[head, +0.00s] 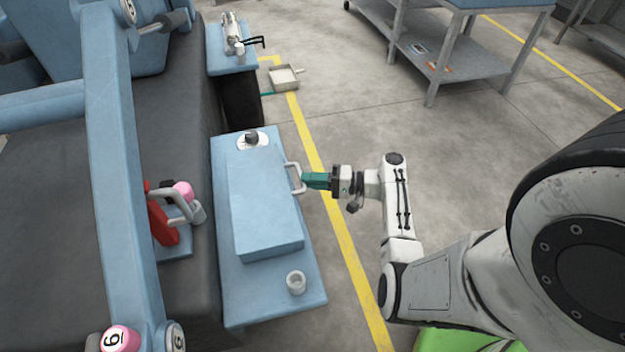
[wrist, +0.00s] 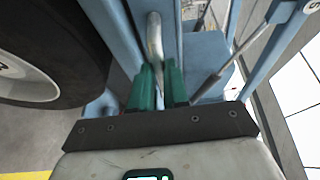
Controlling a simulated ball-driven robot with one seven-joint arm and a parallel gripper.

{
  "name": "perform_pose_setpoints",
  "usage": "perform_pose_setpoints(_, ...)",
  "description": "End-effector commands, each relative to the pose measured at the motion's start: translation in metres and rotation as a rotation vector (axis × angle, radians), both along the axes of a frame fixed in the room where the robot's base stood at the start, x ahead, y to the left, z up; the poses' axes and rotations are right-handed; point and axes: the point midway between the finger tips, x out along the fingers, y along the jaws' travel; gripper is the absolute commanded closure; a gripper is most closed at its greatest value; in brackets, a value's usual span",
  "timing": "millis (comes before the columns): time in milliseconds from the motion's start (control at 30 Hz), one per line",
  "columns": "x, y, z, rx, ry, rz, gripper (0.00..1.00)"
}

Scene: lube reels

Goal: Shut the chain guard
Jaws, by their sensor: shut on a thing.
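The chain guard appears to be the long blue box-shaped cover (head: 262,205) on a blue bench in the head view. A pale bar handle (head: 294,178) stands out from its right side. My gripper (head: 304,181) reaches in from the right, and its green fingers are shut on this handle. In the wrist view the handle (wrist: 154,38) runs down between the fingertips of my gripper (wrist: 160,78). The fingers hide the gripped part. I cannot tell from these views how far the guard stands open.
The blue bench (head: 275,295) carries a small pale cup (head: 296,282) at its front and a dark knob (head: 251,138) at its back. A red part with a pink knob (head: 184,189) stands to the left. A tray (head: 285,76) lies on the floor behind.

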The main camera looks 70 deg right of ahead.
Motion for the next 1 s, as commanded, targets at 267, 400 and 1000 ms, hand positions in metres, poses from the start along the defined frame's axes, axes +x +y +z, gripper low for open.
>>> perform_pose_setpoints(267,-0.002,0.004,-0.014,0.008,0.028,-0.001,0.66)
perform_pose_setpoints(400,-0.002,0.004,-0.012,0.008,0.027,0.000,0.60)
perform_pose_setpoints(1000,-0.014,-0.003,-0.007,0.004,0.021,-0.005,0.60)
